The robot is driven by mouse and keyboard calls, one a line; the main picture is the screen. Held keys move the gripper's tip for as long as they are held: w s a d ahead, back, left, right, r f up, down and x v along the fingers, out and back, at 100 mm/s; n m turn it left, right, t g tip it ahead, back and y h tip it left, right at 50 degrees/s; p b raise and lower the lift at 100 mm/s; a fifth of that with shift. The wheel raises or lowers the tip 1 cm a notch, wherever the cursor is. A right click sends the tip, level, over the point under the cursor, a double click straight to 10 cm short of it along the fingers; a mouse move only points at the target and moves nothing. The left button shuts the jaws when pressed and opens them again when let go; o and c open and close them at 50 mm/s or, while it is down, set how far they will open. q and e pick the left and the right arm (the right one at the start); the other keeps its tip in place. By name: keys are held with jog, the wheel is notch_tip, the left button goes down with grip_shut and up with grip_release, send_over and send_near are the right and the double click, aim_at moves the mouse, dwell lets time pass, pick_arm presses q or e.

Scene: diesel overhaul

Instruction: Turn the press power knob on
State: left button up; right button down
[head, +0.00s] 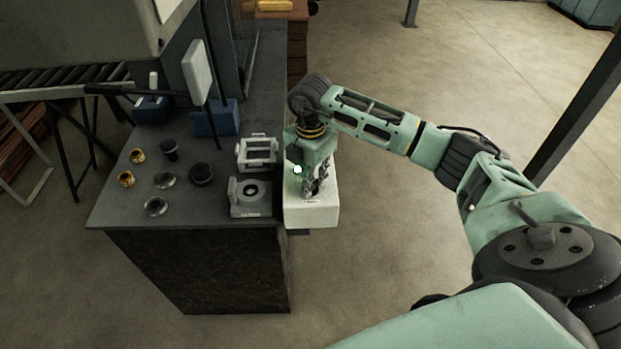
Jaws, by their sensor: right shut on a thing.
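My right gripper (318,188) points down onto the top of a white box (312,214) at the right edge of the dark workbench. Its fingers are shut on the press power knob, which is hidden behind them. A bright green light (297,169) shows beside the gripper, at its left. A small label sits on the box's front edge, too small to read. My left gripper is not in view.
A grey press fixture (250,199) and a light metal frame (257,152) stand on the workbench (190,207) just left of the box. Several brass and dark round parts lie farther left. A flat panel on a post (198,72) stands behind. Floor to the right is clear.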

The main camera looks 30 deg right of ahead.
dwell(0.5)
jog(key=c, duration=1.7)
grip_release()
jog(key=shift+c, duration=0.2)
notch_tip(320, 180, up, 12)
